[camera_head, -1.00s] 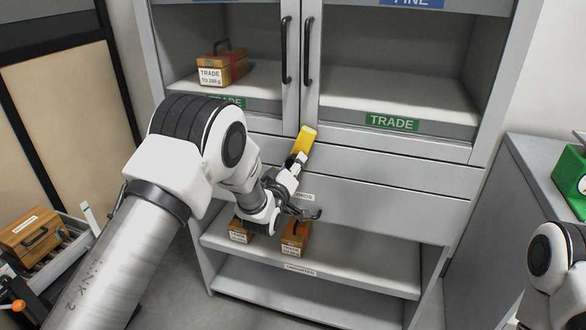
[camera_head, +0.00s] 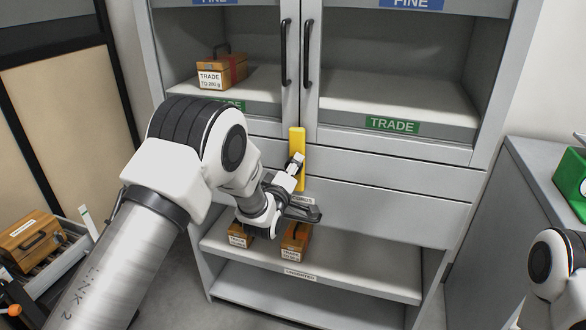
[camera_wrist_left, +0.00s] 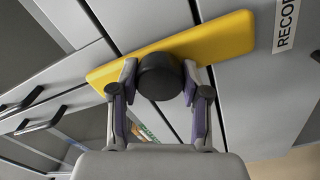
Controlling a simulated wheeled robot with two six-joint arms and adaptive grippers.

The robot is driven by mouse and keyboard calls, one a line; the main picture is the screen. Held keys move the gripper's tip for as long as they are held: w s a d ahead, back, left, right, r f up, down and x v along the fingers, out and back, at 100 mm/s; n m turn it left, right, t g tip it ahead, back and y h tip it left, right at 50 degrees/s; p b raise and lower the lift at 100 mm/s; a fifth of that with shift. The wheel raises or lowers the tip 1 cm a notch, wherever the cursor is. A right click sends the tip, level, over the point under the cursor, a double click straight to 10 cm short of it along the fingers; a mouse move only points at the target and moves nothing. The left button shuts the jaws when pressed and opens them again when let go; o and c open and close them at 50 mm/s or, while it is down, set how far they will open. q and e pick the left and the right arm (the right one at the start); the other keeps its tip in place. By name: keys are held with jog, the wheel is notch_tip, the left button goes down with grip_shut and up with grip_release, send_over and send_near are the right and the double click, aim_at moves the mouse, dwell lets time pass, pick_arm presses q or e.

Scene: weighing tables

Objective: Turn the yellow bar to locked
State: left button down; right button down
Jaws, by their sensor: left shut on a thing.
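The yellow bar (camera_head: 298,146) stands close to upright on the cabinet front, just under the meeting line of the two glass doors. In the left wrist view the bar (camera_wrist_left: 222,38) runs across the top of the picture, with a black round knob (camera_wrist_left: 160,76) at its middle. My left gripper (camera_head: 297,168) is at the bar, and in the left wrist view its fingers (camera_wrist_left: 158,84) are shut on the knob from both sides. Part of the bar is hidden behind the gripper in the head view. My right gripper is not in view; only part of my right arm shows.
Two black door handles (camera_head: 284,52) hang above the bar. A wooden TRADE box (camera_head: 221,72) stands on the upper left shelf. Two small wooden boxes (camera_head: 296,238) stand on the open shelf below. A green object (camera_head: 548,178) sits on the right-hand counter.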

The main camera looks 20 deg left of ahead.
pick_arm(q)
jog(key=c, duration=0.5)
grip_release()
jog(key=shift+c, duration=0.2)
jog(key=s, duration=1.2)
jog(key=shift+a+f, duration=0.25)
